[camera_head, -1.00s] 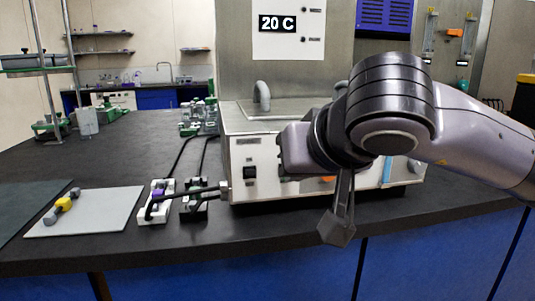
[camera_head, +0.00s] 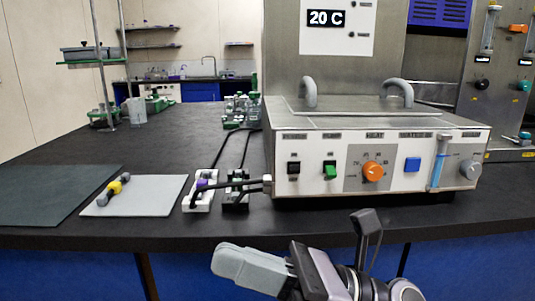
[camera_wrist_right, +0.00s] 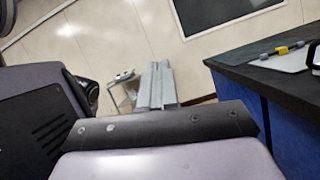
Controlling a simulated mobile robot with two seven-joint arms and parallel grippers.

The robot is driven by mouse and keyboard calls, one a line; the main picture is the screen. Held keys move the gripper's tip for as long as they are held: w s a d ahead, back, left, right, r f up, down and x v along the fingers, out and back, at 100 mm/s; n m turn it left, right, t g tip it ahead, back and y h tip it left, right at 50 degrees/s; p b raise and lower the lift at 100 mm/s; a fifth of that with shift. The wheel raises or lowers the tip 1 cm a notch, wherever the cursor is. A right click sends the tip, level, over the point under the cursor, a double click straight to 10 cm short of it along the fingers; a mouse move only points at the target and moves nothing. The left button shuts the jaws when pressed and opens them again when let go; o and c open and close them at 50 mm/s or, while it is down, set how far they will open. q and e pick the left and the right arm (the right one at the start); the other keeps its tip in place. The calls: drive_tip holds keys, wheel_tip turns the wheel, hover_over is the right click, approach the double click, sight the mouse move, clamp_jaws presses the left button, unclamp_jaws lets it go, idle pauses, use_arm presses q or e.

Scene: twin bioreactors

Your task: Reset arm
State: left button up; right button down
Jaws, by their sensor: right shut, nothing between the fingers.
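My right gripper (camera_head: 235,265) is low at the front, below the bench edge, with its fingers pointing left. Its grey fingers lie together, shut and empty. They also show in the right wrist view (camera_wrist_right: 156,86), with the floor and wall behind them. The gripper is apart from everything on the bench. My left arm and gripper are not in view.
A control box (camera_head: 340,165) with switches and an orange knob (camera_head: 372,172) stands on the black bench (camera_head: 150,145). Power plugs (camera_head: 200,195) lie left of it. A grey mat (camera_head: 150,200) holds a yellow-and-grey tool (camera_head: 118,186).

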drive_tip(key=w+d+f+m+t+h, duration=0.4)
drive_tip(key=d+f+m+t+h, duration=0.35)
drive_tip(key=m, duration=0.95)
drive_tip(key=w+d+f+m+t+h, duration=0.5)
drive_tip(key=f+m+t, duration=0.5)
drive_tip(key=m, duration=0.7)
drive_tip(key=s+d+f+m+g+h, duration=0.4)
drive_tip(key=s+f+m, duration=0.35)
drive_tip(key=f, duration=0.45)
drive_tip(key=s+d+f+m+g+h, duration=0.3)
drive_tip(key=s+d+f+m, duration=0.4)
drive_tip(key=f, duration=0.5)
use_arm(q)
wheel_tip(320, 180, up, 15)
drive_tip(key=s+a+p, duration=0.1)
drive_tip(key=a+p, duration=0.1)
drive_tip(key=p, duration=1.7)
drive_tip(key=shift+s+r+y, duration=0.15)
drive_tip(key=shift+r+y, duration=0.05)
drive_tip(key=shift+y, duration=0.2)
use_arm(e)
wheel_tip(320, 180, up, 16)
drive_tip(key=shift+a+h, duration=0.25)
drive_tip(key=shift+h, duration=0.2)
drive_tip(key=shift+s+r+m, duration=0.1)
drive_tip(key=shift+m, duration=0.15)
